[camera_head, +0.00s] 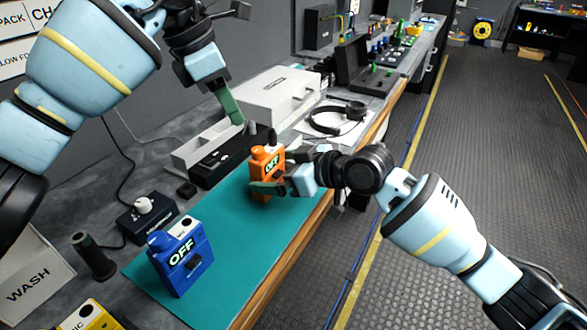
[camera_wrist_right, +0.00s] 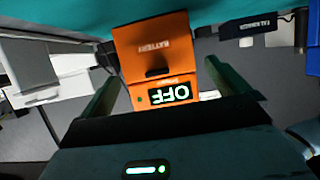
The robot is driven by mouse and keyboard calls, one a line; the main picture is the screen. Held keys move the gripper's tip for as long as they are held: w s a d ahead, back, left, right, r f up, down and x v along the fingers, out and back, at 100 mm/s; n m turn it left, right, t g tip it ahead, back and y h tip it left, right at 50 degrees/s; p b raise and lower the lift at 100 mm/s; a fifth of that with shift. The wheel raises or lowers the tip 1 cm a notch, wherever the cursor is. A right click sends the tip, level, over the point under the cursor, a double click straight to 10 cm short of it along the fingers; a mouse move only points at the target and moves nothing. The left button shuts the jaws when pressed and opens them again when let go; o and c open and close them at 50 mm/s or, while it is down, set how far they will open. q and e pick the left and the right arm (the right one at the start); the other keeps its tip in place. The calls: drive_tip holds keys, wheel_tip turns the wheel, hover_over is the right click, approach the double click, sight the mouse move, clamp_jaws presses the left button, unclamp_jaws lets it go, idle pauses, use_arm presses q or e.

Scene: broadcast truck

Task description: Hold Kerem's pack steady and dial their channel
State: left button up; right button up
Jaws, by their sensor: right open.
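An orange pack (camera_head: 266,160) with a display reading OFF stands on the teal mat (camera_head: 226,216). In the right wrist view the orange pack (camera_wrist_right: 155,55) shows its OFF display and a battery label. My right gripper (camera_head: 276,175) is open at this pack, with one green finger on each side; the right wrist view shows gaps beside it. My left gripper (camera_head: 240,64) is open and empty, above and to the left of the orange pack. A blue pack (camera_head: 183,258), also reading OFF, stands at the mat's near end. No name is readable on any pack.
A yellow pack (camera_head: 88,316) is cut off at the bottom edge. A black box with a white knob (camera_head: 143,206) stands left of the mat. A headset (camera_head: 338,118) and a white case (camera_head: 278,95) lie beyond. Wall signs (camera_head: 16,20) are partly hidden by my left arm.

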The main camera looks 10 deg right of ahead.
drive_tip(key=shift+x, duration=1.1)
drive_tip(key=c, duration=1.1)
use_arm(q)
drive_tip(key=shift+o, duration=0.8)
use_arm(e)
drive_tip(key=shift+c, duration=0.2)
use_arm(q)
drive_tip(key=shift+o, duration=0.3)
drive_tip(key=n, duration=0.1)
drive_tip(key=d+n, duration=0.1)
drive_tip(key=s+n+y, duration=0.1)
drive_tip(key=n, duration=0.1)
drive_tip(key=shift+d+r, duration=0.3)
drive_tip(key=shift+d, duration=0.1)
drive_tip(key=s+d+n+t+y, duration=0.1)
drive_tip(key=n, duration=0.4)
drive_tip(key=s+d+r+n+t+y, duration=0.1)
drive_tip(key=n+y, duration=0.1)
drive_tip(key=n, duration=0.3)
drive_tip(key=s+d+n+t+y, duration=0.1)
drive_tip(key=d+n, duration=0.1)
drive_tip(key=n, duration=0.3)
drive_tip(key=shift+d+r, duration=0.1)
drive_tip(key=shift+r, duration=0.2)
